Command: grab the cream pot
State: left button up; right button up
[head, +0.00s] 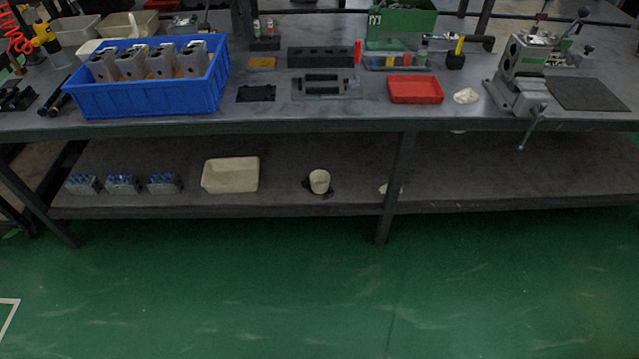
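The cream pot (319,181) is a small round container on the lower shelf of the workbench, near the middle of the head view. It stands upright on or against a dark patch or cloth (308,186). Nothing is in front of it. Neither of my grippers shows in the head view.
A cream rectangular bin (230,175) and several metal valve blocks (122,183) sit left of the pot on the lower shelf (450,185). A table leg (396,190) stands to its right. The bench top (300,120) overhangs the shelf. The green floor (300,290) in front is clear.

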aim_at(320, 178)
jog(key=i+j, duration=0.15)
jog(key=j, duration=0.2)
jog(key=i+j, duration=0.1)
jog(key=j, duration=0.2)
jog(key=i+j, duration=0.15)
jog(key=j, duration=0.2)
jog(key=i+j, duration=0.1)
jog(key=j, duration=0.25)
jog(key=i+j, duration=0.15)
jog(key=j, duration=0.2)
jog(key=z, duration=1.65)
